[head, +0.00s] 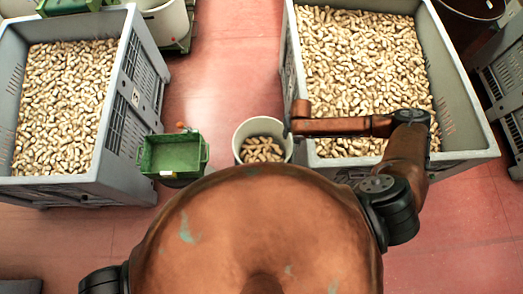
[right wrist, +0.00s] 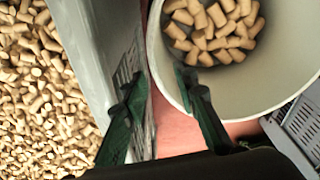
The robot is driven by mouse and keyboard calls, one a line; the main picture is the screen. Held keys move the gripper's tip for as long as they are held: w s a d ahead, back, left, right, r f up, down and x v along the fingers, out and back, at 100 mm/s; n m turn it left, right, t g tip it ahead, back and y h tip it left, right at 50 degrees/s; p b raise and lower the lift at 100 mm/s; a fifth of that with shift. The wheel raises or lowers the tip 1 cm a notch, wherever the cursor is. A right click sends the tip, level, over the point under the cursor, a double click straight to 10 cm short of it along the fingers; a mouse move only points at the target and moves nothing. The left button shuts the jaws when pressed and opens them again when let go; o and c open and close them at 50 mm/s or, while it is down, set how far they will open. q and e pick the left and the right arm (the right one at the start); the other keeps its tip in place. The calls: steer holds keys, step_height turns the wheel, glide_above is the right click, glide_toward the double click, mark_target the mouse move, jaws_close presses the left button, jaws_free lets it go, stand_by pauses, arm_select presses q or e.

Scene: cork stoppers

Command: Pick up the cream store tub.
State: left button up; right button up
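The cream tub (head: 247,130) stands on the red floor between the two big crates, just in front of my body, which hides its lower part. It holds several corks at the bottom. In the right wrist view, the cream tub (right wrist: 278,72) fills the upper right. My right gripper (head: 289,130) is at the tub's right rim. In the right wrist view, its two green-black fingers (right wrist: 160,90) are apart, with the near rim between them: one finger overlaps the tub's inside, the other is outside. I cannot tell whether they touch it. My left gripper is out of view.
A grey crate of corks (head: 455,115) is close on the right, under my right forearm. Another grey crate (head: 130,75) stands left. A green bin (head: 172,155) is left of the tub. Another cream tub (head: 168,22) stands at the back. Red floor lies open between the crates.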

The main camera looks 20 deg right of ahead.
mark_target(289, 136)
steer(key=f, duration=0.3)
steer(key=shift+w+d+f, duration=0.1)
steer(key=shift+w+f, duration=0.15)
steer(key=shift+w, duration=0.1)
step_height(289, 136, down, 2)
jaws_close()
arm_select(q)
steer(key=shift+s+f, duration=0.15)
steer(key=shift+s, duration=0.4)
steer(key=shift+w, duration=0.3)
arm_select(e)
steer(key=shift+w, duration=0.1)
